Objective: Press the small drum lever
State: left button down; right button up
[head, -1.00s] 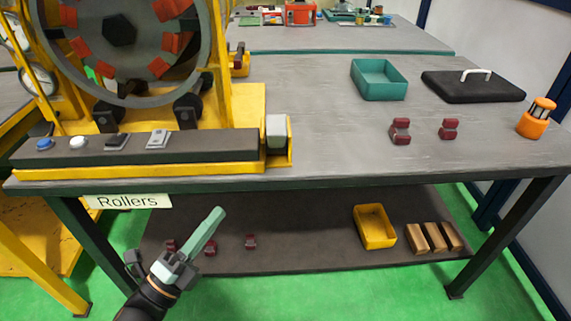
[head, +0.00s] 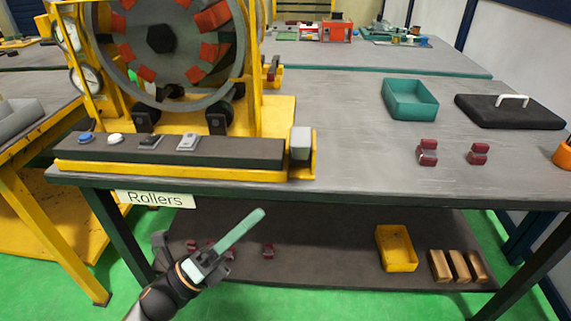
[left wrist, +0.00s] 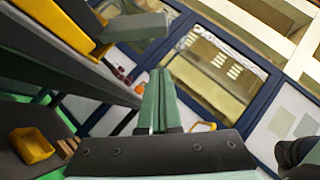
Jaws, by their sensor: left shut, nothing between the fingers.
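A machine with a large ring drum (head: 165,45) stands on the table's left side. Its front control bar (head: 230,152) carries a blue button (head: 86,138), a white button (head: 115,139), a dark switch (head: 150,142) and a grey switch (head: 188,142). A grey block (head: 301,140) sits in a yellow bracket at the bar's right end. I cannot tell for sure which of these is the small drum lever. My left gripper (head: 262,212) is shut and empty, in front of the table and below the bar, touching nothing. Its closed fingers show in the left wrist view (left wrist: 160,75).
The table's front edge (head: 400,202) lies between my left gripper and the tabletop. A teal bin (head: 410,99), a black lidded slab (head: 510,113) and maroon pieces (head: 427,152) stand to the right. The lower shelf holds a yellow bin (head: 396,250) and wooden blocks (head: 459,266).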

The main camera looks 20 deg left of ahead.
aim_at(304, 150)
pick_arm(q)
jog(key=x, duration=0.3)
jog(key=a+p+x, duration=0.1)
jog(key=x, duration=0.2)
jog(key=a+r+p+x, duration=0.1)
jog(key=x, duration=0.3)
jog(key=shift+w+d+r, duration=0.1)
jog(key=shift+w+r, duration=0.05)
jog(key=shift+w, duration=0.2)
jog(key=shift+w+r, duration=0.25)
jog(key=shift+w, duration=0.1)
